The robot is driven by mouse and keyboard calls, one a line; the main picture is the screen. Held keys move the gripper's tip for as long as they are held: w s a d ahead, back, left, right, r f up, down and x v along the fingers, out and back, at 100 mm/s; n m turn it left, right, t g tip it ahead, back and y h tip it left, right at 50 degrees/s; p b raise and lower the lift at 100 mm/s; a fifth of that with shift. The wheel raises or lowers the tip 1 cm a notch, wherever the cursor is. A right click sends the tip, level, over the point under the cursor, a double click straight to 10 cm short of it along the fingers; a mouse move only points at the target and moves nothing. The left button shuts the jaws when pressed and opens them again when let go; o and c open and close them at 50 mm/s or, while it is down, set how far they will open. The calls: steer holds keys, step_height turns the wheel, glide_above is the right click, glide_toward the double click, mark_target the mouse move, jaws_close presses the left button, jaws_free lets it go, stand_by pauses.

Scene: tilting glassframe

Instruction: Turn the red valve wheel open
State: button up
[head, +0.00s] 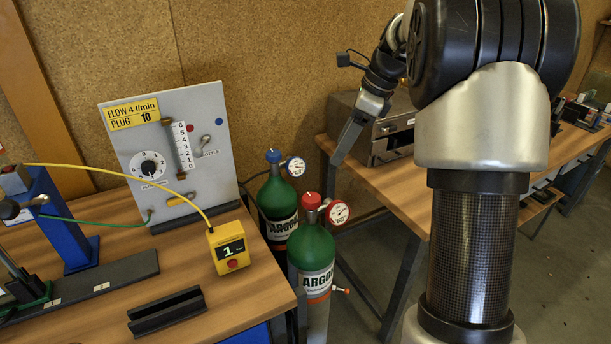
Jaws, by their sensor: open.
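The red valve wheel (312,200) sits on top of the nearer green argon cylinder (312,250), which stands upright by the right end of the bench. A round gauge with a red rim (337,212) is attached to the right of the wheel. My gripper (346,142) is open and empty, up and to the right of the red wheel in the picture and apart from it. Its long finger points down and left; the other finger is hard to make out. A second argon cylinder (277,208) with a blue valve wheel (273,155) stands just behind.
The left bench (130,278) holds a flow panel (215,150), a yellow box reading 1 (227,248), a blue stand (62,225) and a black grooved block (166,310). A second bench (385,183) with a metal oven-like box (395,137) stands at right. Floor shows between the benches.

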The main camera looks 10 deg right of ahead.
steer(key=b, duration=0.2)
glide_toward(312, 197)
steer(key=shift+m, duration=0.3)
steer(key=x, duration=0.8)
steer(key=shift+f, duration=0.1)
steer(key=c, duration=1.1)
steer(key=shift+o, duration=0.2)
steer(key=shift+p, duration=0.3)
